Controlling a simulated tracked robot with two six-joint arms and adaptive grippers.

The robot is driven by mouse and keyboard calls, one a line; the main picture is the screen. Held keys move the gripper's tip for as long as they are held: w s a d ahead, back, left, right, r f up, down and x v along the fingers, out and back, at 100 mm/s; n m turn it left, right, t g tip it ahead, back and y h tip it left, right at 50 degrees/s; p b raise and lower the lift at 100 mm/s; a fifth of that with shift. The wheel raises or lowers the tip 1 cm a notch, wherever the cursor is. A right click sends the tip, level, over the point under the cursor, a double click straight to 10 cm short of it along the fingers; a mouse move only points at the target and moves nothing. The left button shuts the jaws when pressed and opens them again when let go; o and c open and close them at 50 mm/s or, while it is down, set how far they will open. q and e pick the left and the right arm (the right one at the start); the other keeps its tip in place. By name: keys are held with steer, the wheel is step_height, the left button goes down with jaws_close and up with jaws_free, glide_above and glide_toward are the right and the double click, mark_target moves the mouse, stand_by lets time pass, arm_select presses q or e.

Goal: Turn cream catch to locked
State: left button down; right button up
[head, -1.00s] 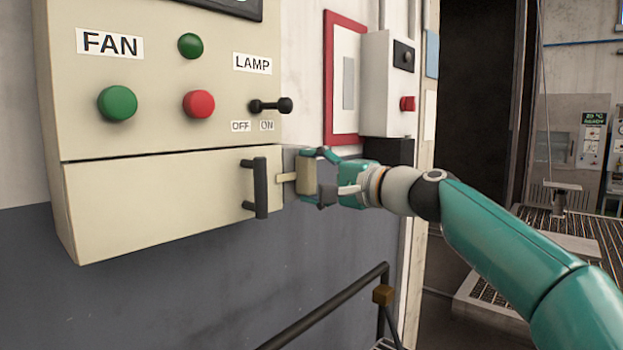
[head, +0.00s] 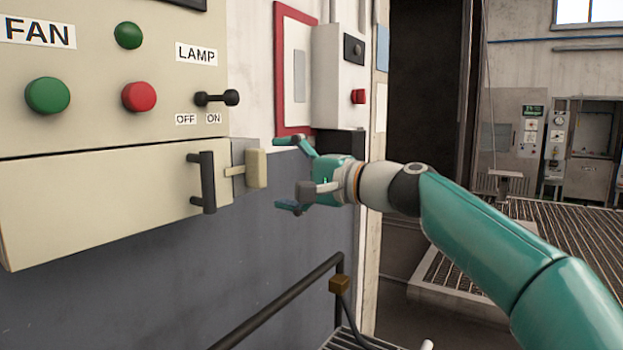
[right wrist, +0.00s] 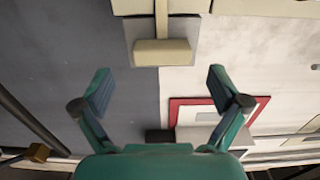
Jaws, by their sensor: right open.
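The cream catch (head: 256,168) is an upright block on the metal plate at the right edge of the cream lower cover (head: 95,200). Its thin bar points left, to the cover's edge beside the black handle (head: 203,182). In the right wrist view the catch (right wrist: 162,52) lies ahead, above the gap between my fingers. My right gripper (head: 282,174) is open and empty, just right of the catch and apart from it. Its spread fingers also show in the right wrist view (right wrist: 159,75). My left gripper is not in view.
Above the cover are green and red buttons (head: 139,97) and the black lamp switch (head: 216,98), its knob toward ON. A grey box with a red button (head: 340,75) is mounted behind my gripper. A dark handrail (head: 285,300) runs below.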

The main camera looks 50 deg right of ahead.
steer(key=s, duration=0.7)
steer(key=shift+d, duration=0.25)
steer(key=shift+s, duration=0.1)
